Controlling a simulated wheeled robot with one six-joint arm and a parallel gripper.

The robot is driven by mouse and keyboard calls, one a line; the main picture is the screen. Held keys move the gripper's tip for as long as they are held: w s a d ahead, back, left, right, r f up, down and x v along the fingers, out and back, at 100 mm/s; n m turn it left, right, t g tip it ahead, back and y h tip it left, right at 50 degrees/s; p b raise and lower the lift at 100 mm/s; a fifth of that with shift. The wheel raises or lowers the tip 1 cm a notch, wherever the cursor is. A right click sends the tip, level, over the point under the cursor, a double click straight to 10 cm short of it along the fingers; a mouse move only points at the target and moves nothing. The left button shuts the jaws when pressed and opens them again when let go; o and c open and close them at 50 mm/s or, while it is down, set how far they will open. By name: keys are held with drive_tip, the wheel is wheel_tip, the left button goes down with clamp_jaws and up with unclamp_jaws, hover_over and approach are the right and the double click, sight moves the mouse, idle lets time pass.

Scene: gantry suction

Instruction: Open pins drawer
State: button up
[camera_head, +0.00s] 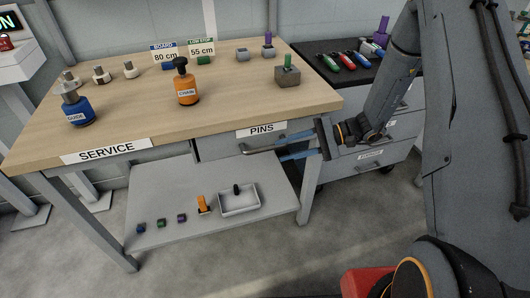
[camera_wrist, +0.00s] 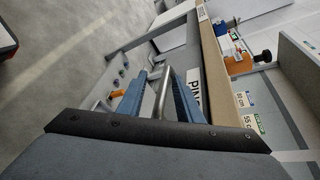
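The pins drawer (camera_head: 222,148) is a grey front under the wooden tabletop, below the PINS label (camera_head: 262,130). It looks shut. Its metal bar handle (camera_head: 258,149) runs along the front. My gripper (camera_head: 282,147) is at the right part of the handle, with its blue fingers apart and pointing at the drawer. In the wrist view, the handle (camera_wrist: 164,96) lies between the two fingers of my gripper (camera_wrist: 164,92), with gaps visible on both sides. The PINS label shows partly there (camera_wrist: 193,82). Part of the handle is hidden by the fingers in the head view.
The lower shelf (camera_head: 160,200) carries a tray (camera_head: 239,209) and small blocks. A grey cabinet (camera_head: 372,155) stands close on the right. The floor in front is clear.

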sight(272, 148)
drive_tip(key=w, duration=0.1)
drive_tip(key=w+f+t+y, duration=0.1)
drive_tip(key=shift+w+d+f+m, duration=0.1)
drive_tip(key=shift+w+f+m, duration=0.05)
drive_tip(key=shift+w+m, duration=0.2)
drive_tip(key=p+x, duration=0.1)
drive_tip(key=x, duration=0.6)
drive_tip(key=shift+a, duration=0.25)
clamp_jaws()
